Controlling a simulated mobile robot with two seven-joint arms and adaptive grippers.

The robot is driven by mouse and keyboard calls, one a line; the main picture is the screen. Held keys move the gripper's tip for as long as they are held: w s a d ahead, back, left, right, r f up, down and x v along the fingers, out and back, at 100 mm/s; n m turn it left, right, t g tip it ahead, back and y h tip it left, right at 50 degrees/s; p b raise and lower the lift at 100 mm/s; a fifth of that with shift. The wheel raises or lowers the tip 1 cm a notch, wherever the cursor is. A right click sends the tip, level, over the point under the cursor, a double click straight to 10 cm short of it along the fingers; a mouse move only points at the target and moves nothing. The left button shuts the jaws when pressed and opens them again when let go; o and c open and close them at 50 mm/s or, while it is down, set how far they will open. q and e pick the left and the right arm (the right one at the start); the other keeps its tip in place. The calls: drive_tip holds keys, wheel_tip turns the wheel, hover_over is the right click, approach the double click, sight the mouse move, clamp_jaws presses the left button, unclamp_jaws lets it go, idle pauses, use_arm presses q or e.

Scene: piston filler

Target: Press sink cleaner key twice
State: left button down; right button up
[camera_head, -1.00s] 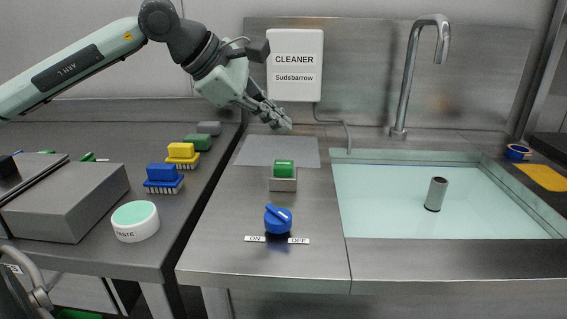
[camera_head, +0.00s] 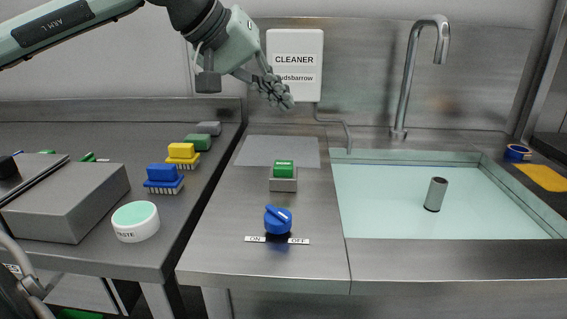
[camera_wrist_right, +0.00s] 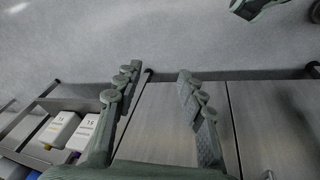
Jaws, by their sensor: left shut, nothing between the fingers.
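A small green key (camera_head: 284,167) sits on a grey block on the steel counter, in front of a grey mat area. The white dispenser labelled CLEANER Sudsbarrow (camera_head: 295,50) hangs on the back wall, its lower left partly hidden by my left gripper. My left gripper (camera_head: 283,98) is shut and empty, up in front of the dispenser's lower edge, above and apart from the green key. My right gripper (camera_wrist_right: 156,77) shows in the right wrist view, with its fingers spread and nothing between them.
A blue ON/OFF knob (camera_head: 278,219) stands in front of the key. The filled sink (camera_head: 400,220), with a grey cylinder (camera_head: 435,194) in it, and a tap (camera_head: 405,85) are at right. Brushes (camera_head: 163,178) and a paste tub (camera_head: 135,222) stand on the left counter.

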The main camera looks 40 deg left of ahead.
sight(279, 165)
use_arm(q)
drive_tip(key=shift+m, duration=0.3)
use_arm(e)
drive_tip(key=shift+a, duration=0.1)
drive_tip(key=shift+w, duration=0.1)
use_arm(q)
wheel_tip(279, 165, down, 4)
drive_tip(key=b, duration=0.3)
drive_tip(key=shift+r, duration=0.15)
use_arm(e)
wheel_tip(279, 165, up, 6)
use_arm(q)
wheel_tip(279, 165, down, 3)
drive_tip(key=shift+r+b, duration=0.2)
drive_tip(key=shift+b, duration=0.95)
wheel_tip(279, 165, down, 2)
drive_tip(key=shift+f+b, duration=0.1)
drive_tip(key=shift+b, duration=0.9)
drive_tip(key=shift+f, duration=0.15)
use_arm(e)
drive_tip(key=w+a+r+n+t+y, duration=0.1)
drive_tip(key=w+a+r+t+y, duration=0.3)
drive_tip(key=w+a+r+t, duration=0.5)
drive_tip(key=shift+w+a+r+n+t, duration=0.3)
drive_tip(key=shift+w+a+r, duration=0.65)
drive_tip(key=shift+a+r, duration=0.5)
drive_tip(key=shift+f, duration=0.1)
